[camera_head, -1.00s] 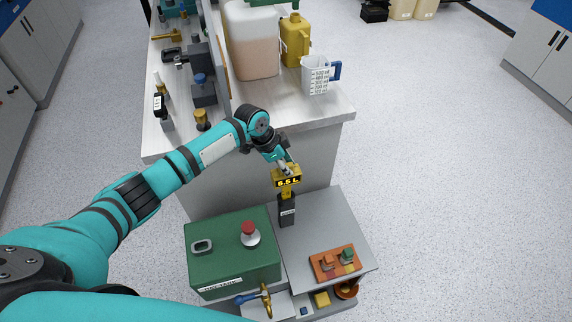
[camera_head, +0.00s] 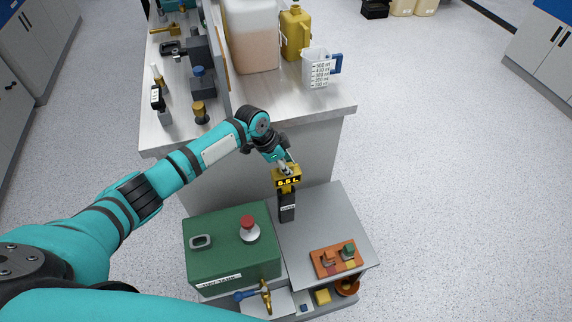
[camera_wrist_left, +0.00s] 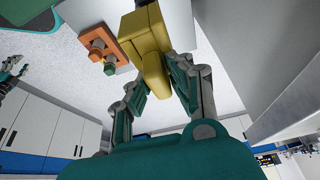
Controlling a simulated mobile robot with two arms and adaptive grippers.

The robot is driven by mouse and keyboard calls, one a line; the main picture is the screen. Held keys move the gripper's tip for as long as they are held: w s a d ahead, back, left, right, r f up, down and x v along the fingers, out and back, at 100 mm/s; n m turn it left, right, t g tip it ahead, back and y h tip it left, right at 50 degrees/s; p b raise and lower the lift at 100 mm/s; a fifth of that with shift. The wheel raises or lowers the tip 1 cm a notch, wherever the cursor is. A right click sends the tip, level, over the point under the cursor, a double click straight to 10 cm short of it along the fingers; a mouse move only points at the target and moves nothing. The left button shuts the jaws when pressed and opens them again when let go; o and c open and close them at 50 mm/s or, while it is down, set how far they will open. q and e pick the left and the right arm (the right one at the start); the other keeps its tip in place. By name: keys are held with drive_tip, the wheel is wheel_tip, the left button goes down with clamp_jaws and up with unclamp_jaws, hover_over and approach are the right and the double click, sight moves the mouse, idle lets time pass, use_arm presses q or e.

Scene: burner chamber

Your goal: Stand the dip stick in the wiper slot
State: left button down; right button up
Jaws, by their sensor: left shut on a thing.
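The dip stick (camera_head: 287,178) has a yellow head with a lit display that seems to read 6.6 L or 0.6 L. My left gripper (camera_head: 285,165) is shut on the top of this head. In the left wrist view the yellow head (camera_wrist_left: 145,35) shows between the fingers (camera_wrist_left: 158,88). The wiper slot is in a dark upright block (camera_head: 287,208) with a white label, on the grey bench top. The stick is upright over the block, its head just above the block's top. Its lower end is hidden, seemingly inside the block. My right gripper is not seen.
A green box (camera_head: 230,250) with a red knob (camera_head: 248,224) stands left of the block. An orange tray (camera_head: 337,260) with small pegs lies to the right. A taller counter (camera_head: 285,110) with a jug (camera_head: 317,70) is behind. The grey top (camera_head: 325,220) right of the block is bare.

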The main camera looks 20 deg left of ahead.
sight(286, 177)
use_arm(q)
drive_tip(key=shift+f+b, duration=2)
drive_tip(key=shift+f, duration=0.8)
drive_tip(key=c, duration=1.1)
unclamp_jaws()
drive_tip(key=shift+r, duration=0.1)
drive_tip(key=v, duration=1.1)
drive_tip(key=shift+a+r, duration=0.15)
drive_tip(key=shift+r, duration=0.25)
drive_tip(key=shift+s, duration=0.1)
